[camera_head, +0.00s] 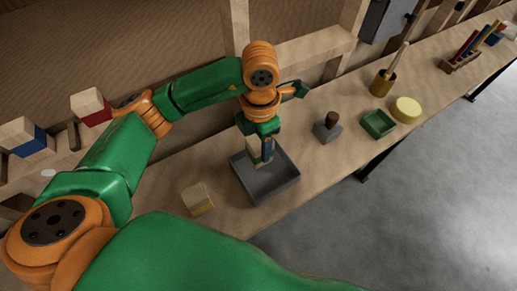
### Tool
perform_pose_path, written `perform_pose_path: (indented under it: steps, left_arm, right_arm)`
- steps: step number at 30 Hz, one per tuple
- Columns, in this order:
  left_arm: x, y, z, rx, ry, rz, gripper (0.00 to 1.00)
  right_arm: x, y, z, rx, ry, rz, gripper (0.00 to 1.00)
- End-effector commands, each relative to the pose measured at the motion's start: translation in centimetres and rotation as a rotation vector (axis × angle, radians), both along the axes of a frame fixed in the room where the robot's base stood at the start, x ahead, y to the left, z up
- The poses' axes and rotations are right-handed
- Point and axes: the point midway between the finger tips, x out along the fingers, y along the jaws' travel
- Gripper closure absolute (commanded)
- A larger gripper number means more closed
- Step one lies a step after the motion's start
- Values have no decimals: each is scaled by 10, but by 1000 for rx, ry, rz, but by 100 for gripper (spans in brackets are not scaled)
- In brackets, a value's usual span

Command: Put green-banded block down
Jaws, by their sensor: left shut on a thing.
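My left gripper (262,145) points down over the grey tray (281,187) on the bench and is shut on a pale wooden block (252,147), taken as the green-banded block. Its band is hard to make out between the fingers. The block is upright over the tray's back part; I cannot tell whether its lower end touches the tray floor. My right gripper is not in view.
A yellow-banded block (197,197) lies left of the tray. A red-banded block (91,105) and a blue-banded block (27,138) sit at left. A dark-knobbed stamp (327,128), green dish (379,124), yellow round (406,109) and brush pot (382,83) stand right.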

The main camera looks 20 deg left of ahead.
Motion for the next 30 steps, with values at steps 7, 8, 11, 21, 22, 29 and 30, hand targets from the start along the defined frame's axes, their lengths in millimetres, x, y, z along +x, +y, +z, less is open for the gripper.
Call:
perform_pose_path:
  steps: [7,8,11,21,22,29,30]
  left_arm:
    - [14,10,-33,1,4,-2,100]
    - [14,10,-38,0,4,-2,100]
    - [15,10,-50,0,0,-3,100]
    - [15,10,-56,-1,-3,-4,100]
    - [15,9,-54,-1,-3,-4,37]
    - [15,9,-54,-1,-3,-3,16]
    - [15,9,-54,-1,-3,-3,16]
  right_arm:
    - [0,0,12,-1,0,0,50]
    - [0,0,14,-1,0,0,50]
    - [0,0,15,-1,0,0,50]
    - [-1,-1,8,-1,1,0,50]
    - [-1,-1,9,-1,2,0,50]
    - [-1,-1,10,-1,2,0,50]
    - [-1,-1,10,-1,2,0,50]
